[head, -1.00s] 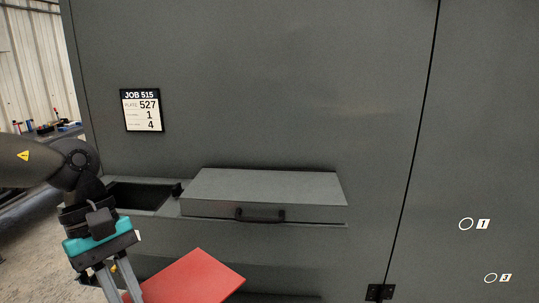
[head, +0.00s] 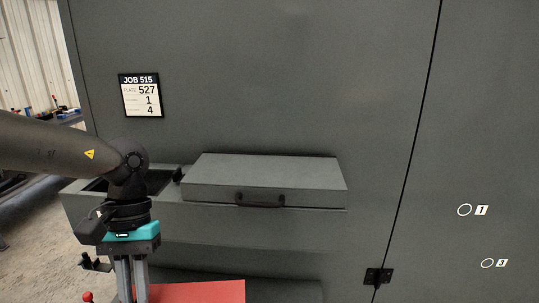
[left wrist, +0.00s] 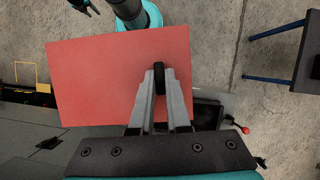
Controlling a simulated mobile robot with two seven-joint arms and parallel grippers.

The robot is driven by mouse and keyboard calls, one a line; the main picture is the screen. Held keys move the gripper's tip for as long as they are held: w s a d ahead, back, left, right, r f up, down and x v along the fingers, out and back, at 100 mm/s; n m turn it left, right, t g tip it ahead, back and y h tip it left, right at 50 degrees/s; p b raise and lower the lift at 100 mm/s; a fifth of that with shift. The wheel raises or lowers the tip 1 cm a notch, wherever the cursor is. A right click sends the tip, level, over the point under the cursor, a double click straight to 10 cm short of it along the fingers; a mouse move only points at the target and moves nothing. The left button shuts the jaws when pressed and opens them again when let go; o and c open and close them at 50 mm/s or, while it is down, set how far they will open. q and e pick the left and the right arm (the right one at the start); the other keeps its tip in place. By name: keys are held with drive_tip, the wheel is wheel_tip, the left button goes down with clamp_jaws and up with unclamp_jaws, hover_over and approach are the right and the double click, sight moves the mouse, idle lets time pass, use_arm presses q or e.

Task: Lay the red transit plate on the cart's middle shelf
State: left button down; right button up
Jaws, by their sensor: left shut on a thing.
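The red transit plate (head: 200,291) shows at the bottom of the head view, cut off by the frame edge. It fills much of the left wrist view (left wrist: 95,75), lying flat beneath the fingers. My left gripper (left wrist: 159,80) points down and is shut on the plate, with a small black part between its fingertips. In the head view its fingertips are cut off below. A dark claw-like shape that appears to be my right gripper (left wrist: 84,5) shows at the wrist view's top edge, too small to judge. I cannot identify the cart's middle shelf.
A grey enclosure (head: 290,80) fills the head view, with a job placard (head: 140,95) and a projecting box with a handle (head: 260,199). A dark-topped stand with blue legs (left wrist: 270,78) is at the wrist view's right. Bare concrete floor lies between.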

use_arm(q)
drive_tip(key=s+a+r+n+t+h, duration=0.1)
drive_tip(key=s+a+r+n, duration=0.15)
drive_tip(key=a, duration=0.65)
drive_tip(key=s+a+r+n+h, duration=0.1)
drive_tip(key=s+a+n, duration=0.25)
drive_tip(key=a, duration=0.55)
drive_tip(key=shift+n+h, duration=0.3)
drive_tip(key=shift+n, duration=0.4)
drive_tip(key=shift+s+f, duration=0.4)
drive_tip(key=shift+f, duration=0.25)
drive_tip(key=shift+s+f, duration=0.4)
drive_tip(key=shift+f, duration=0.3)
drive_tip(key=shift+s+f, duration=0.4)
drive_tip(key=shift+f, duration=0.25)
drive_tip(key=shift+d+f, duration=0.1)
drive_tip(key=shift+f, duration=0.05)
